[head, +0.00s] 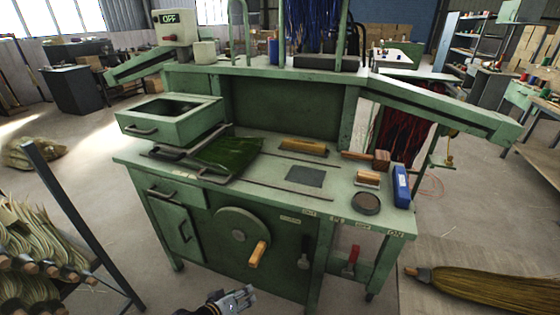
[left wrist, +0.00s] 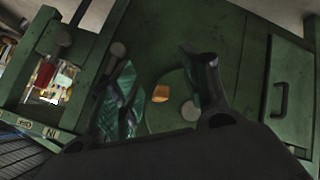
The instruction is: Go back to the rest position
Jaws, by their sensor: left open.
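My left gripper (head: 246,294) is at the bottom of the head view, in front of and below the crank wheel of a green workbench (head: 330,197). The left wrist view shows its two dark fingers spread apart, with nothing held between them (left wrist: 158,75). The round green wheel (head: 240,228) has a wooden crank handle (head: 258,254). In the left wrist view the handle's end (left wrist: 160,93) shows beyond the gap between the fingers, and it looks clear of them. My right gripper is in neither view.
An open green drawer box (head: 165,128), brushes (head: 303,147), a mallet (head: 381,159) and a blue box (head: 401,186) are on the bench. A red-handled lever (head: 352,258) is on its front. A straw rack (head: 40,235) stands left; a broom (head: 480,285) lies right.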

